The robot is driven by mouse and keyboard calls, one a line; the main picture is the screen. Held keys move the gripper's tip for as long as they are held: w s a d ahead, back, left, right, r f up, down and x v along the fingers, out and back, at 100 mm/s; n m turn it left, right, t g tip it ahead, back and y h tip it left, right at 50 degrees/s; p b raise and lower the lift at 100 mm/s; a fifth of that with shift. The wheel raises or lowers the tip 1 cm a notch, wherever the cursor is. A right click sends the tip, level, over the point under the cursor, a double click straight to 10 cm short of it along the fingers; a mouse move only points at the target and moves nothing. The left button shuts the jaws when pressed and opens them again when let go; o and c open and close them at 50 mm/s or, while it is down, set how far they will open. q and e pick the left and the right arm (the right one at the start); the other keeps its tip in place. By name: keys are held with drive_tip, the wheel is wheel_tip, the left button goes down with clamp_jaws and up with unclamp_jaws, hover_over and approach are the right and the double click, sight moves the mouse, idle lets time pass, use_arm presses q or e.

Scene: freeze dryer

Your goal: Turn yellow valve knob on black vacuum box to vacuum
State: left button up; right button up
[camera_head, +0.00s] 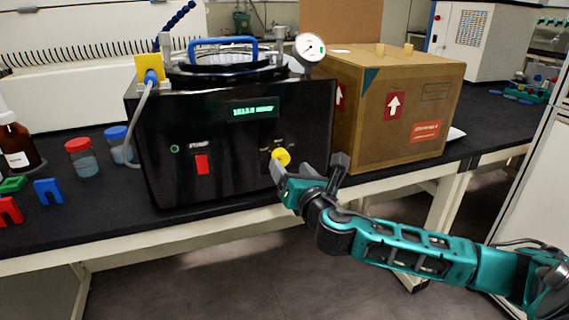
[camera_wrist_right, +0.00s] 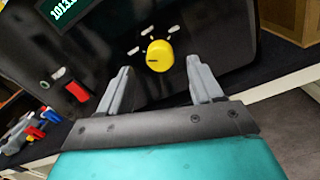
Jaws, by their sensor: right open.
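The black vacuum box (camera_head: 225,160) stands on the dark bench, with a lit green display (camera_head: 253,108) and a red switch (camera_head: 202,164) on its front. The yellow valve knob (camera_head: 281,156) is at the lower right of that front. In the right wrist view the knob (camera_wrist_right: 160,56) shows round, with a dark mark and several pale labels around its upper side. My right gripper (camera_head: 309,165) is open in front of the knob. In the wrist view its grey fingers (camera_wrist_right: 160,88) stand either side below the knob, apart from it. My left gripper is not in view.
A cardboard box (camera_head: 400,115) stands close to the right of the vacuum box. A pressure gauge (camera_head: 310,47) and blue-handled lid (camera_head: 224,50) are on top. Jars (camera_head: 82,158) and a brown bottle (camera_head: 17,145) stand left.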

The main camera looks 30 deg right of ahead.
sight(283, 159)
drive_tip(key=shift+x, duration=2.2)
drive_tip(key=c, duration=1.1)
drive_tip(key=shift+o, duration=0.2)
